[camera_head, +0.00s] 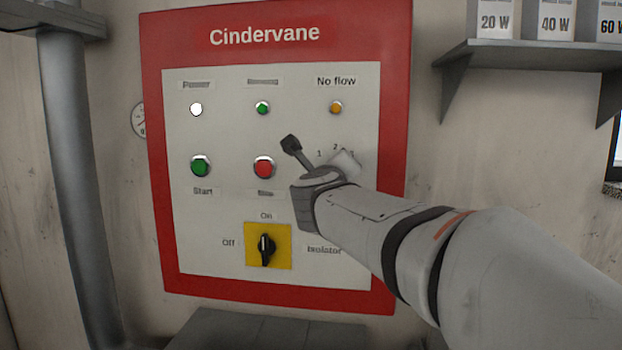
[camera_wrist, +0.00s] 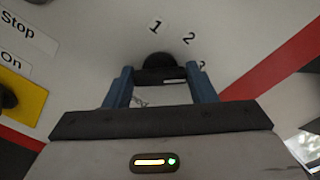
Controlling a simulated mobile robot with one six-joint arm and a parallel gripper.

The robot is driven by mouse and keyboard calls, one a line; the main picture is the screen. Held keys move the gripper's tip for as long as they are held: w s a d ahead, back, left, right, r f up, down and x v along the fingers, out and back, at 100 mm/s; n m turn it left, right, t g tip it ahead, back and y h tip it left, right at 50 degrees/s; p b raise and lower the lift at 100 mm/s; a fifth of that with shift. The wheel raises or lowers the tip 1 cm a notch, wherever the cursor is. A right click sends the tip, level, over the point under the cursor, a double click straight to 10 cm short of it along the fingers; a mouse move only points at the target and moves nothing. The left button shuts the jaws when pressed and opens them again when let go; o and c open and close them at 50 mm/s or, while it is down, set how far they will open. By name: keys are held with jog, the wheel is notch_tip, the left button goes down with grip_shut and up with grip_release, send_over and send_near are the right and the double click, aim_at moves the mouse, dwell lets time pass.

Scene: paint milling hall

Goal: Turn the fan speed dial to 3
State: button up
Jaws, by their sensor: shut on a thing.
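The fan speed dial (camera_wrist: 157,60) is a black round knob on the pale panel face, seen at the top middle of the wrist view. The printed numbers 1 and 2 show above it, and a third number is partly covered by a finger. My gripper (camera_wrist: 160,76) has its two blue fingers on either side of the dial, shut on it. A short pale mark shows on the dial between the fingers; I cannot tell which number the dial points to. In the head view my arm hides the dial, with small numbers showing just above.
The red-framed Cindervane panel (camera_head: 275,278) also bears a green Start button (camera_head: 201,166), a red button (camera_head: 264,167), several lamps and a yellow-backed isolator switch (camera_head: 266,247), its handle upright toward On. A shelf (camera_head: 530,55) with boxes juts out at upper right.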

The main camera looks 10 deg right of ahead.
jog(key=shift+f, duration=0.15)
dwell(0.3)
jog(key=o, duration=1)
jog(key=v, duration=0.7)
jog(key=shift+s+a, duration=0.1)
jog(key=shift+s, duration=0.25)
